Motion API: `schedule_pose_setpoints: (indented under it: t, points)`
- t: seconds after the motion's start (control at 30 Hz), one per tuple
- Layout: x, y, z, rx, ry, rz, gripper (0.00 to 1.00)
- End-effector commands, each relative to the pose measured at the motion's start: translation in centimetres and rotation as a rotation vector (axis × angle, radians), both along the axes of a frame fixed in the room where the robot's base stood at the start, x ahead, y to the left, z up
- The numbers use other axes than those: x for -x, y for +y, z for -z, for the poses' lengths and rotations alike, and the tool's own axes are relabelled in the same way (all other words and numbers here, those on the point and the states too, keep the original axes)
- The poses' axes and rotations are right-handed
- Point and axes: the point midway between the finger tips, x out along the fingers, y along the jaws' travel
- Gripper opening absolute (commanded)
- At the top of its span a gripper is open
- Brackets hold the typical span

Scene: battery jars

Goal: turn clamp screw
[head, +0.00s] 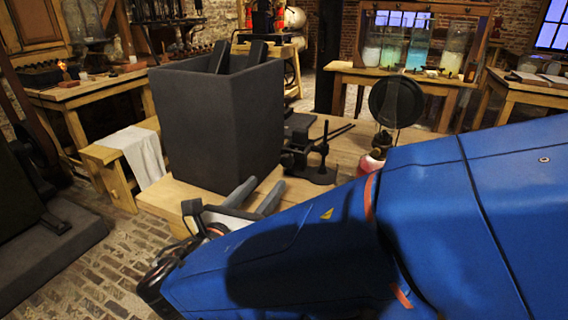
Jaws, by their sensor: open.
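A small black metal clamp stand (315,165) with a thin upright post, which may be the clamp screw, stands on the wooden table. It is just right of a large dark grey box-shaped jar (222,130). Black plates (236,56) stick up from the jar. My gripper (264,188) is low in front of the jar, left of and nearer than the clamp stand. Its two grey fingers are apart with nothing visible between them. My blue arm fills the lower right and hides part of the table. The screw's fine detail is too small to tell.
The wooden table (180,196) has bare room at its front left. A round dark reflector (396,101) and a red-based vessel (371,162) stand right of the clamp. A white cloth (136,153) hangs over a low bench. Glass jars (416,49) stand on a back table.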

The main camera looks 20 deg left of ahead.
Motion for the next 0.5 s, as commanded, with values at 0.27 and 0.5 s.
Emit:
schedule_pose_setpoints:
  t: [0.27, 0.5]
  points:
    - [-4.5, -0.4, 0.0, 0.000, 0.000, 0.004, 0.45]
    - [-8.2, -0.8, 0.0, 0.000, -0.001, 0.004, 0.45]
